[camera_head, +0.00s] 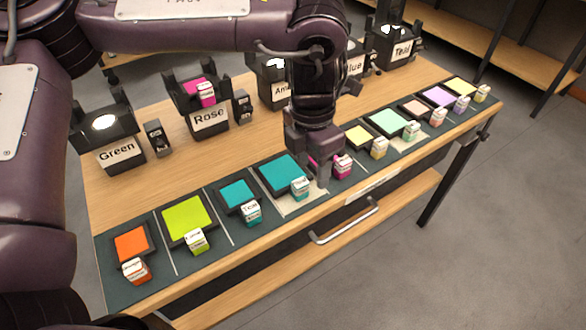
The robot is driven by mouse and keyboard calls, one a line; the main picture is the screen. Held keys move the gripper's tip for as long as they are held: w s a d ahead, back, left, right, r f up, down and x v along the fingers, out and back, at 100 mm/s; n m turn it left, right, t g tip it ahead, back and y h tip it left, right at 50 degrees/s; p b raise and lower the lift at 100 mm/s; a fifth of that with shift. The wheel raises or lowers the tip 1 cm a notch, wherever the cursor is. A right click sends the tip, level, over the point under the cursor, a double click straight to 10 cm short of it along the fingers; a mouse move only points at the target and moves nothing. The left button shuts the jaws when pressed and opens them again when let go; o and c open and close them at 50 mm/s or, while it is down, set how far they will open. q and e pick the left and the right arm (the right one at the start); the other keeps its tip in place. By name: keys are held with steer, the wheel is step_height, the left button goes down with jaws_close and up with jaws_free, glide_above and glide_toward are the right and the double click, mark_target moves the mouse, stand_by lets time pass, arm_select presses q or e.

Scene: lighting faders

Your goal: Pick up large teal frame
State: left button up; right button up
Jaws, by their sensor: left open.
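The large teal frame (279,172), a dark-bordered square with a teal face, lies on the dark mat strip near the table's front edge. A small labelled teal block (300,188) stands at its front right corner. A smaller teal frame (238,194) lies to its left, with its own labelled block (251,214). My left gripper (316,171) points down just right of the large teal frame, over a mostly hidden magenta frame. It is open; whether its fingers touch anything cannot be told. My right gripper is not in view.
Orange (130,243), lime (187,219), yellow (358,137) and mint (387,121) frames lie along the same mat. Black lamp holders labelled Green (118,150) and Rose (209,119), among others, stand behind. Bare wood lies between the rows.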

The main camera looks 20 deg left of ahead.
mark_target(300, 181)
arm_select(q)
steer(key=shift+w+a+r, duration=0.15)
steer(key=shift+a, duration=0.6)
steer(key=shift+a+y, duration=0.25)
steer(key=shift+y, duration=0.05)
steer(key=f, duration=0.3)
steer(key=f+b, duration=0.1)
steer(key=f, duration=0.3)
steer(key=shift+w+a+f, duration=0.15)
steer(key=shift+a+f, duration=0.05)
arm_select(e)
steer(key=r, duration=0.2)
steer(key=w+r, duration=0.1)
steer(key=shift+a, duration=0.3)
arm_select(q)
jaws_close()
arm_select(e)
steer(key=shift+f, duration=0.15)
arm_select(q)
steer(key=shift+r, duration=0.1)
